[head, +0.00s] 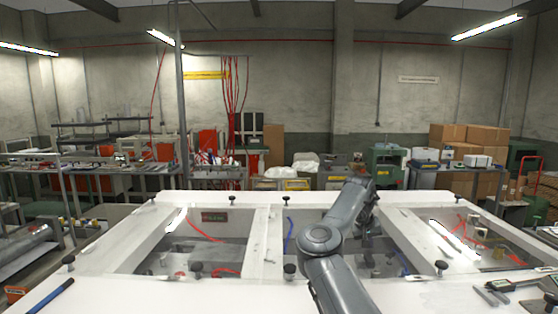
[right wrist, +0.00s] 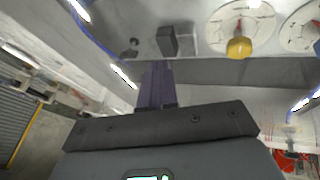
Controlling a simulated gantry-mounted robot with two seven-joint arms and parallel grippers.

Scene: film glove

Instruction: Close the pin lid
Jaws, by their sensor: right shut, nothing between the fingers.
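My right gripper (right wrist: 158,68) shows in the right wrist view with its narrow dark fingers together and nothing between them. Beyond the fingertips is a pale panel (right wrist: 200,44). It bears a small dark block (right wrist: 167,40), a small dark knob (right wrist: 131,43) and a round white disc with a yellow knob (right wrist: 239,47). The fingertips point just below the dark block, and I see no clear contact. I cannot tell which part is the pin lid. In the head view my right arm reaches over the white frame (head: 262,245) and largely hides its gripper. My left gripper is out of view.
Several black knobs, one at the front (head: 289,270), stand on the white frame. Red tubing (head: 205,232) shows through the left opening. A digital caliper (head: 512,284) lies at the right front and a blue pen-like tool (head: 52,296) at the left front. A second white disc (right wrist: 300,30) shows in the wrist view.

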